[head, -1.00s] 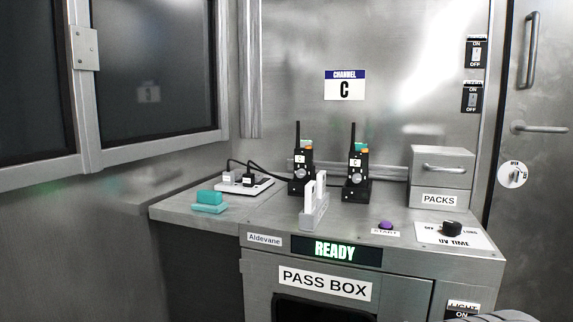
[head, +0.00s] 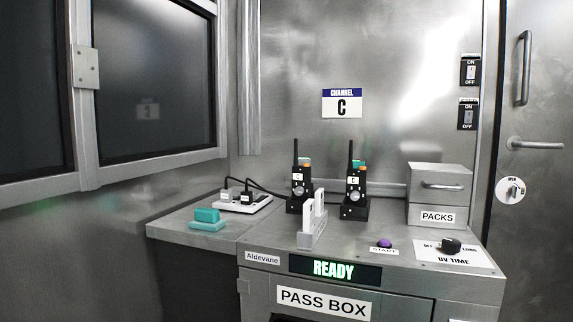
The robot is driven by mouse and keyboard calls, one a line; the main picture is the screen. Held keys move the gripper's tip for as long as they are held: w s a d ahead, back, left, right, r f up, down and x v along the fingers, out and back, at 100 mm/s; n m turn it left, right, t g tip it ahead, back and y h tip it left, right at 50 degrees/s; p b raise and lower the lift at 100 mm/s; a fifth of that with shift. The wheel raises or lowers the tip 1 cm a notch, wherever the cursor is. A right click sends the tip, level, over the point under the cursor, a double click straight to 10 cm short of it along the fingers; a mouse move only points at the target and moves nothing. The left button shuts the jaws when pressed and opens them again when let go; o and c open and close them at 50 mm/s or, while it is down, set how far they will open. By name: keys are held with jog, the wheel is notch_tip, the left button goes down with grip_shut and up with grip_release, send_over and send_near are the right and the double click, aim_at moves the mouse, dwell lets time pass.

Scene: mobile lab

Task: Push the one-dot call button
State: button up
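I cannot make out a one-dot call button anywhere in the head view. The only push-button-like thing I see is a purple button (head: 384,243) on the counter, labelled START. It stands left of the UV TIME knob (head: 450,246). My gripper is not in view.
The pass box counter (head: 270,238) holds two radios (head: 300,190) (head: 355,194), a white upright holder (head: 312,222), a teal block (head: 207,216), a power strip (head: 240,203) and a PACKS drawer box (head: 439,190). Wall switches (head: 470,71) (head: 467,115) and a door handle (head: 535,144) are at right.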

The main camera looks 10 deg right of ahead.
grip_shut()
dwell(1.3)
